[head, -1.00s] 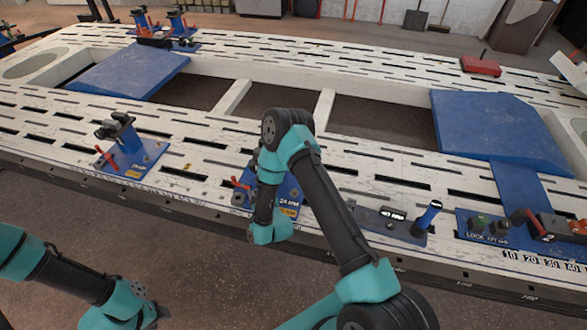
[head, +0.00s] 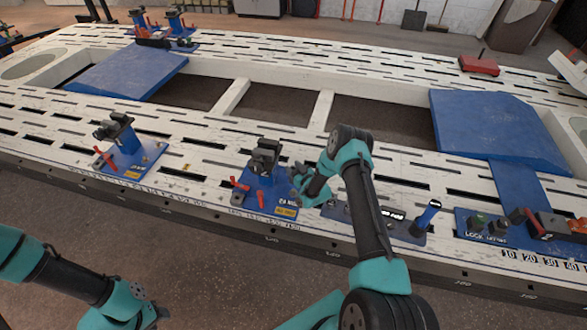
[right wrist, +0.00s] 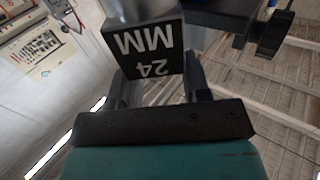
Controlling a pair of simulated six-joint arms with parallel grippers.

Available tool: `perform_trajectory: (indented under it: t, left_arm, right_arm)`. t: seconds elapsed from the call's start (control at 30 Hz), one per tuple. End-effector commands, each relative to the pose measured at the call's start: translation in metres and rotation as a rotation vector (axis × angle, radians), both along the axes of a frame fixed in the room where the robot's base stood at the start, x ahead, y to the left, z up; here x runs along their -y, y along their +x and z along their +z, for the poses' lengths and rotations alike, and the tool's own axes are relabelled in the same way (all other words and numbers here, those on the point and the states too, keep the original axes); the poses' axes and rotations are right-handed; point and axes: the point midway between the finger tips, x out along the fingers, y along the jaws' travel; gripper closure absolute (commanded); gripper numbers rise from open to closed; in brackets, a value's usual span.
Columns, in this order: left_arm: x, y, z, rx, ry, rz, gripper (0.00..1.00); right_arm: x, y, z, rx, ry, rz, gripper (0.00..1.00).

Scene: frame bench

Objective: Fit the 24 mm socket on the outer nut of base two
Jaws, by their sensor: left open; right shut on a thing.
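My right gripper (head: 304,175) is beside the right flank of the middle blue clamp base (head: 266,192), close to its upper part. In the right wrist view it is shut on a black block marked "24 MM" (right wrist: 150,48), with a grey cylindrical part, seemingly the socket (right wrist: 140,8), above it. The socket cannot be made out in the head view. Another blue clamp base (head: 123,155) stands to the left. My left gripper (head: 152,312) is open and empty at the lower left, off the bench.
A blue panel with several fittings (head: 490,235) stands further right. A dark clamp part (right wrist: 245,22) is close by in the wrist view.

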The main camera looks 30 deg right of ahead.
Motion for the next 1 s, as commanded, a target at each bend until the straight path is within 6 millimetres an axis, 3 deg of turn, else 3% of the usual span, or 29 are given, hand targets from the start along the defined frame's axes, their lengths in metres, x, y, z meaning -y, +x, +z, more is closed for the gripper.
perform_trajectory:
  t: [0.37,1.0]
  left_arm:
    - [0.0000,0.0000,0.0000,0.000,0.000,0.000,0.57]
    - [0.0000,0.0000,0.0000,0.000,0.000,0.000,0.57]
  right_arm:
    - [-0.0014,-0.0001,0.0010,0.003,-0.002,-0.033,0.96]
    - [-0.0028,-0.0085,-0.0017,0.017,-0.019,-0.375,0.96]
